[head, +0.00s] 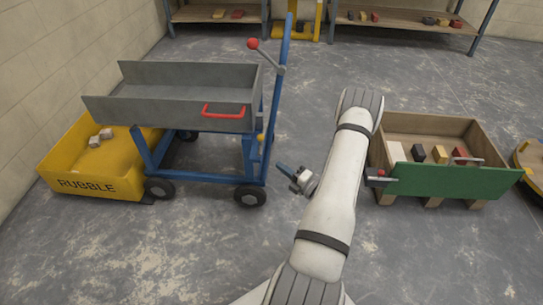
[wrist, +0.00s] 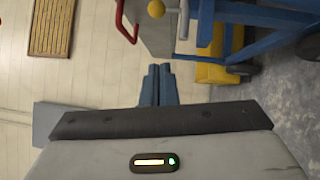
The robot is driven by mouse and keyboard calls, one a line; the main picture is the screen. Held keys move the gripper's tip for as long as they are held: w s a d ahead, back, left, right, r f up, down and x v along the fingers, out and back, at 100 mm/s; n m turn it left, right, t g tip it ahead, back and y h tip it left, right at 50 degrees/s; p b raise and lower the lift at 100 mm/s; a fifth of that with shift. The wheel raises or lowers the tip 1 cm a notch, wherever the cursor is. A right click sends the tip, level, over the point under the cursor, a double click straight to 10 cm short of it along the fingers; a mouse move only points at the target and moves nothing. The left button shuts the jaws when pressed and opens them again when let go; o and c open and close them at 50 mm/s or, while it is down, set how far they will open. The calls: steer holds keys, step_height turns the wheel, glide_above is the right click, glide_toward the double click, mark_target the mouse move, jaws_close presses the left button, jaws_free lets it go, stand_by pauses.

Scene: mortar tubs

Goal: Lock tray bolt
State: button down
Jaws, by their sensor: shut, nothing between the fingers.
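The grey tray (head: 180,115) with a red handle (head: 223,111) sits on a blue wheeled cart (head: 255,170). A small yellow knob (head: 260,137) shows at the cart's right side, below the tray. In the wrist view a yellow ball knob (wrist: 156,9) sits at the top, beside the tray's grey panel (wrist: 155,35) and red handle (wrist: 124,20). It may be the bolt's knob; whether the bolt is locked I cannot tell. My gripper (head: 281,168) has blue fingers, shut and empty, to the right of the cart and apart from it. The fingertips (wrist: 159,68) point toward the tray side.
A yellow rubble tub (head: 95,170) stands left behind the cart. A red-knobbed lever (head: 253,43) rises by the cart's blue post. A green-fronted crate (head: 450,181) with several blocks stands right of my arm. Shelves (head: 405,22) line the back. Floor before the cart is clear.

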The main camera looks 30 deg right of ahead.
steer(key=shift+v, duration=1)
steer(key=a+r+n+g+y+p, duration=0.55)
steer(key=a+r+n, duration=0.4)
steer(key=r, duration=0.35)
steer(key=a+r+n+g+y+p, duration=0.45)
steer(key=a+r+n+g, duration=0.4)
steer(key=r, duration=0.45)
steer(key=s+a+r+n+g+h+p, duration=0.3)
steer(key=a+r+n+p, duration=0.1)
steer(key=r+n, duration=0.25)
steer(key=s+a+r+n+g+h+p, duration=0.2)
steer(key=s+a+r+n+p, duration=0.25)
steer(key=r+n, duration=0.2)
steer(key=s+r+n+t+h+p, duration=0.1)
steer(key=s+r+n+h+p, duration=0.3)
steer(key=r+n, duration=0.5)
steer(key=s+r+n+t+h+p, duration=0.2)
steer(key=s+r+n+h+p, duration=0.2)
steer(key=r+n, duration=0.5)
steer(key=r+h+p, duration=0.1)
steer(key=h+p, duration=0.1)
steer(key=p, duration=0.1)
steer(key=shift+r+h, duration=0.3)
